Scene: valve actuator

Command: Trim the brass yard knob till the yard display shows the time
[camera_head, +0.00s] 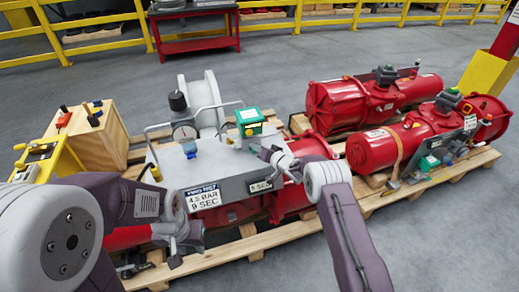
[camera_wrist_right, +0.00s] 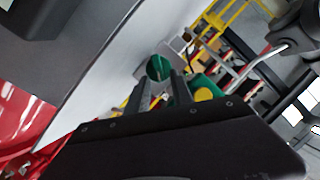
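A grey control box (camera_head: 232,168) carries a white card (camera_head: 203,197) that seems to read 4.5 BAR, 9 SEC, and a small dark display (camera_head: 261,186) that seems to read 5 SEC. A green housing (camera_head: 250,116) with a small yellow round part stands on top; in the right wrist view the yellow part (camera_wrist_right: 203,94) is by the fingers. I cannot tell which part is the brass knob. My right gripper (camera_head: 266,153) is at the box's right end; in the right wrist view its fingers (camera_wrist_right: 162,88) are apart, a green cylinder beyond their tips. My left gripper (camera_head: 176,256) hangs before the box, its fingers unclear.
A blue knob (camera_head: 189,148), a pressure gauge (camera_head: 185,132) and a bent grey handle stand on the box. Red actuators (camera_head: 372,148) lie on wooden pallets to the right. A wooden block and yellow case (camera_head: 47,160) are at left. Grey floor is clear in front right.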

